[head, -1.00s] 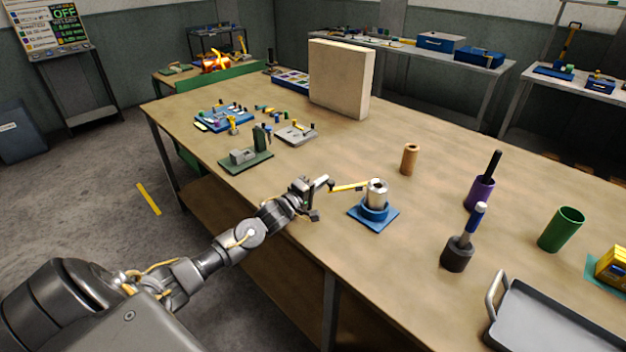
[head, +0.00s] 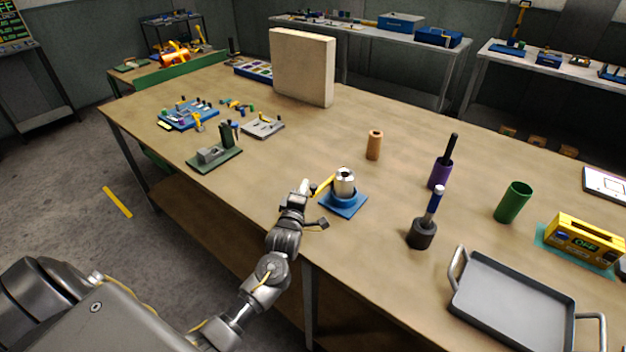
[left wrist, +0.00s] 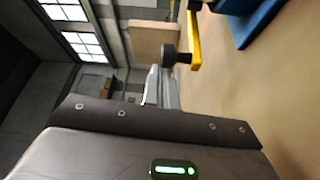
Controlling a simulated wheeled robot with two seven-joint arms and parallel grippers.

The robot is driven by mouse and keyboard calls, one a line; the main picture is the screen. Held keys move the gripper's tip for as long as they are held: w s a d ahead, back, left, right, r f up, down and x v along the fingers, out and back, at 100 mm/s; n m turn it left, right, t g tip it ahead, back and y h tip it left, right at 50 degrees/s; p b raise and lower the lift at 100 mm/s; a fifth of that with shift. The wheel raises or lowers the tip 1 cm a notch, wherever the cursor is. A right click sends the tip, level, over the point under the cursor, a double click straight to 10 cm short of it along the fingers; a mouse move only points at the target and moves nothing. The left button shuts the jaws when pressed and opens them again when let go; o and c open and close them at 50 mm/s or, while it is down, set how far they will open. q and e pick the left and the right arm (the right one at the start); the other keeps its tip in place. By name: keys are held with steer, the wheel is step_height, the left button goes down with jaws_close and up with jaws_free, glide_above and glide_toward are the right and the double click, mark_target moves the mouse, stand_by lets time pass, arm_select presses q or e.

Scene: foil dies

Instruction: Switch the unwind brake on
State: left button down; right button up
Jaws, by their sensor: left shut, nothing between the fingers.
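The unwind unit is a silver roll (head: 345,182) standing on a blue base (head: 347,209) near the table's front edge. A yellow lever (head: 324,186) sticks out from it to the left and toward the front edge. In the left wrist view the lever (left wrist: 194,40) ends in a dark knob (left wrist: 170,58). My left gripper (head: 305,187) is shut and empty, with its tips at the lever's outer end. The closed fingers (left wrist: 163,88) lie right beside the knob; I cannot tell whether they touch. My right gripper is out of view.
A wooden cylinder (head: 374,145), a purple holder (head: 440,175), a dark holder (head: 421,234) and a green cup (head: 514,203) stand to the right. A grey tray (head: 513,300) lies at front right. A green-based fixture (head: 214,157) is on the left.

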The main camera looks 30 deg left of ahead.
arm_select(q)
steer(key=shift+s+d, duration=0.25)
steer(key=shift+d, duration=0.1)
steer(key=shift+d+f, duration=0.1)
steer(key=shift+d, duration=0.05)
steer(key=shift+d, duration=0.2)
steer(key=shift+a, duration=0.1)
steer(key=s, duration=0.2)
steer(key=s+a+b, duration=0.1)
steer(key=s, duration=0.2)
steer(key=s+b, duration=0.1)
steer(key=s, duration=0.2)
steer(key=shift+a, duration=0.15)
steer(key=shift+s, duration=0.8)
steer(key=shift+d, duration=0.2)
